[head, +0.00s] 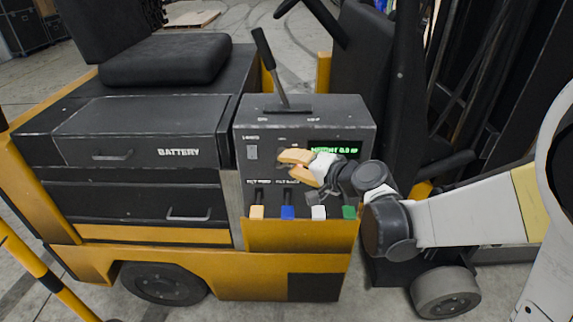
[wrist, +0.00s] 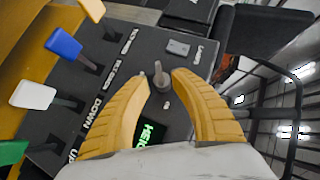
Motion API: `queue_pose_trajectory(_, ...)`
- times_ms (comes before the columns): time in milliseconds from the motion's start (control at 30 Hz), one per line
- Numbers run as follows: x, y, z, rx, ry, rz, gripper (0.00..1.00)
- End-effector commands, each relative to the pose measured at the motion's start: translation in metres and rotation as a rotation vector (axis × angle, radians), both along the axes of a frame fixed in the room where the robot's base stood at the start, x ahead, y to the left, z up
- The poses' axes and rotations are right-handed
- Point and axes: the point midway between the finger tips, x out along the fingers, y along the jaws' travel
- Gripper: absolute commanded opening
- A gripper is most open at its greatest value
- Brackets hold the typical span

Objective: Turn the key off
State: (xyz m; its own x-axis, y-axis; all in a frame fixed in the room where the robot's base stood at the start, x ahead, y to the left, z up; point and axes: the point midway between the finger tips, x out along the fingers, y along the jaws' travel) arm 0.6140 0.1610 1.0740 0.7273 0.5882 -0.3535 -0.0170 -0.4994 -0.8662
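The key (wrist: 160,76) is a small grey upright piece on the dark control panel (head: 340,110) of a yellow and black forklift. In the wrist view it stands between the tips of the two orange fingers, with narrow gaps showing beside it. My gripper (wrist: 162,74) is open around the key. In the head view my gripper (head: 284,164) is at the front face of the panel, and its fingers hide the key. A green lit display (head: 338,150) reading a height is partly covered by my gripper.
Below the key is a row of levers with orange, blue (head: 288,212), white (head: 318,212) and green (head: 349,212) handles. A rocker switch (wrist: 178,47) is near the key. A tall black lever (head: 268,65) rises from the panel top. Battery drawers (head: 130,135) are at left.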

Motion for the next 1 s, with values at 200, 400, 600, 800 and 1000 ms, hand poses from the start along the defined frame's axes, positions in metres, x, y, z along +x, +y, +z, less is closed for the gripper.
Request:
queue_pose_trajectory(200,0.015,0.012,-0.008,0.0,0.0,0.0,0.29)
queue_pose_trajectory(400,0.017,0.013,-0.007,0.0,0.0,0.0,0.29)
queue_pose_trajectory(600,0.017,0.013,-0.007,0.0,0.0,0.0,0.0)
queue_pose_trajectory(800,0.016,0.013,-0.007,-0.001,0.0,0.0,0.0)
queue_pose_trajectory(1000,0.016,0.014,-0.006,-0.03,0.0,0.0,0.0)
